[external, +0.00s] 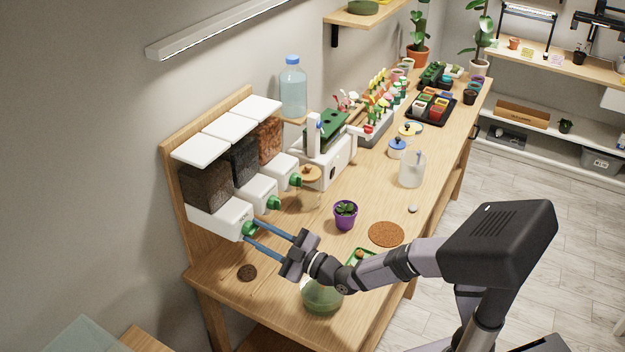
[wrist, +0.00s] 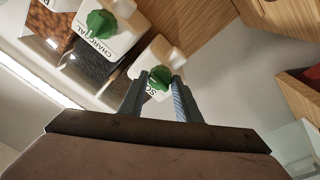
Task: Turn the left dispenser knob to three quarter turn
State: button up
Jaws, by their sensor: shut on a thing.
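The left dispenser (external: 220,217) is a white base under a clear bin of dark brown material, against the wooden backboard. Its green knob (external: 249,229) faces the room. My gripper (external: 252,232) is shut on this knob, one blue-grey finger on each side. In the wrist view the green knob (wrist: 160,77) sits between the fingertips (wrist: 160,84), and a white pointer mark shows on it. The label below it is partly hidden and begins "SO". The middle dispenser's green knob (wrist: 101,23) is beside it, above the label "CHARCOAL".
The middle dispenser (external: 258,193) and the right dispenser (external: 283,168) stand close beside the left one. A dark brown disc (external: 247,272), a green glass bowl (external: 322,297) and a purple pot (external: 345,214) are on the table near my arm.

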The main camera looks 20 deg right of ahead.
jog(key=o, duration=1)
jog(key=shift+f, duration=0.1)
jog(key=shift+s, duration=0.1)
jog(key=shift+b+v, duration=0.7)
jog(key=shift+v, duration=2.9)
